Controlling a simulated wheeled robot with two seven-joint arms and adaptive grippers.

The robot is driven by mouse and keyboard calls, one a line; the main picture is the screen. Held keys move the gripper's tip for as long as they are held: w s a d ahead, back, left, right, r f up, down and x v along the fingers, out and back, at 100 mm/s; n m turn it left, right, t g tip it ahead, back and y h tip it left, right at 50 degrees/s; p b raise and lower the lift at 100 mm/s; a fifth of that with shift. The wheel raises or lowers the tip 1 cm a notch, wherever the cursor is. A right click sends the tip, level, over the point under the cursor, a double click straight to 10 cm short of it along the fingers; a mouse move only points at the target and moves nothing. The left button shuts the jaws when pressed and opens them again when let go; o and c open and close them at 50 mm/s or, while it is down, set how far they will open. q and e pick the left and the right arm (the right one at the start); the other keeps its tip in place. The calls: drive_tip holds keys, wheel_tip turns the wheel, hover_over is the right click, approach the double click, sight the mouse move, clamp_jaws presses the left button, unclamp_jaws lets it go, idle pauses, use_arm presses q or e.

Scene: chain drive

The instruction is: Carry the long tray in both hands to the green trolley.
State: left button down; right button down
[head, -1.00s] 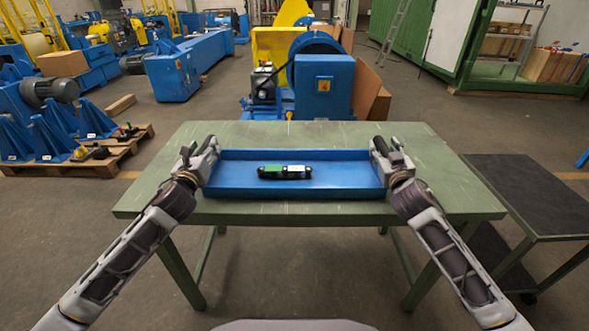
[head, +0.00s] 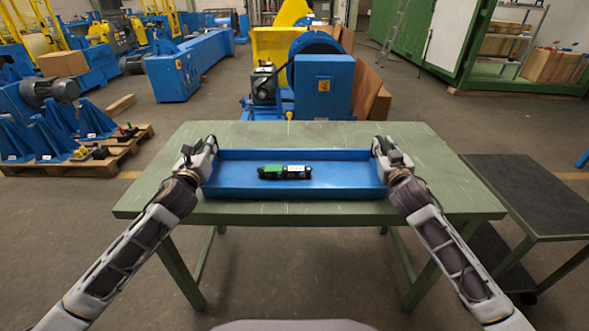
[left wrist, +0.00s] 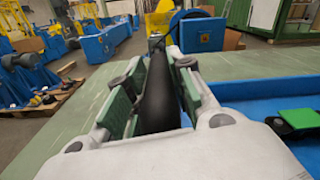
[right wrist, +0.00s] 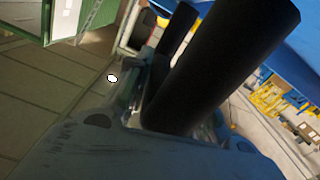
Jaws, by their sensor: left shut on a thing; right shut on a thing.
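The long blue tray (head: 340,190) lies on the green table (head: 290,212), seemingly level. A black part with a green and a white top (head: 285,172) lies in its middle; its green top also shows in the left wrist view (left wrist: 298,117). My left gripper (head: 205,152) is at the tray's left end, shut on a black handle (left wrist: 160,95) between its pads. My right gripper (head: 382,150) is at the right end, shut on a black bar (right wrist: 235,60) that fills much of the right wrist view. A trolley with a dark top (head: 535,185) and dark greenish frame stands right of the table.
A blue machine (head: 323,85) stands behind the table. A pallet with blue brackets (head: 70,150) is at the left. Floor shows in a narrow gap between table and trolley. A green container structure (head: 430,45) stands at the back right.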

idle(0.4)
use_arm(q)
drive_tip(key=shift+r, duration=0.15)
use_arm(e)
drive_tip(key=shift+r, duration=0.15)
use_arm(q)
drive_tip(key=shift+r+p, duration=0.25)
drive_tip(key=shift+p, duration=0.1)
use_arm(e)
drive_tip(key=shift+r, duration=0.25)
